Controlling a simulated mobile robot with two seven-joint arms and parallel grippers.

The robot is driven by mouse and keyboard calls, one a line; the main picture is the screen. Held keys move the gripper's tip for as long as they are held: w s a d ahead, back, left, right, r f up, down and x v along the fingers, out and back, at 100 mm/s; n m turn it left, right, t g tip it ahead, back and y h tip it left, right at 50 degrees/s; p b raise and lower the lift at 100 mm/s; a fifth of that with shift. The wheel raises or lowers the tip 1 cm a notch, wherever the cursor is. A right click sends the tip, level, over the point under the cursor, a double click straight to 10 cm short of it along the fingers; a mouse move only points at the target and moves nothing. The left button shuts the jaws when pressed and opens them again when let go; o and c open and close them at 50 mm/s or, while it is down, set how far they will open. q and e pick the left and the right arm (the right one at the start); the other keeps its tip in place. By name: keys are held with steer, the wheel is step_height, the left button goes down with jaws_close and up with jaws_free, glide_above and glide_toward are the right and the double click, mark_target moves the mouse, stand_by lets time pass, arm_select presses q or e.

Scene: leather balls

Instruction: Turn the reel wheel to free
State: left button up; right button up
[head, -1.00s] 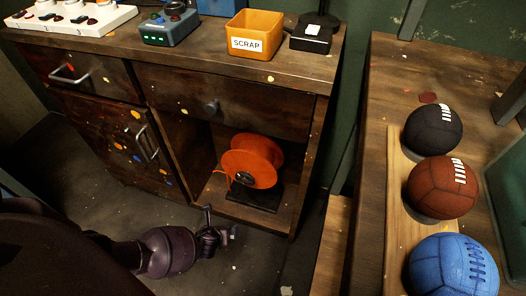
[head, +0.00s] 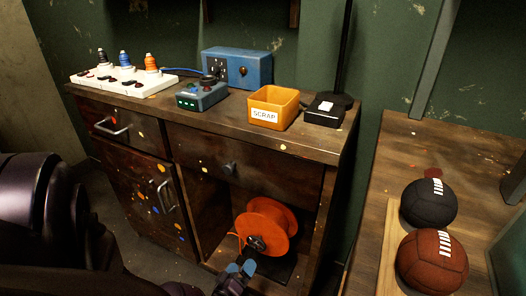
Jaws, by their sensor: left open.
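An orange reel (head: 272,221) stands on a dark base (head: 285,268) in the open lower compartment of the wooden cabinet. A dark hub or knob (head: 256,244) shows on its near face, and an orange cord hangs at its left. My left gripper (head: 242,267) is open, just below and in front of the hub in the picture. I cannot tell whether it touches the reel. Part of the reel's base is hidden behind the gripper. My right gripper is not in view.
The cabinet top (head: 215,120) bears a white power strip (head: 125,82), blue boxes, a yellow SCRAP bin (head: 273,107) and a black device (head: 328,109). Compartment walls flank the reel. At right, a wooden bench (head: 395,160) holds a black ball (head: 428,204) and a brown ball (head: 430,262).

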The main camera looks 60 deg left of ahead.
mark_target(255, 244)
arm_select(q)
steer(key=b+x, duration=0.1)
steer(key=x, duration=0.3)
steer(key=b+x, duration=0.2)
steer(key=x, duration=0.3)
steer(key=shift+w+a+f, duration=0.1)
steer(key=shift+a+f, duration=0.05)
steer(key=shift+f, duration=0.1)
steer(key=shift+w+a+r, duration=0.15)
steer(key=shift+w+a, duration=0.1)
steer(key=shift+w, duration=0.35)
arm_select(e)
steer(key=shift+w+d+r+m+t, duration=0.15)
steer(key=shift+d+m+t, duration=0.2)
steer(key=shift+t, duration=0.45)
arm_select(q)
steer(key=shift+c, duration=0.3)
steer(key=c, duration=0.7)
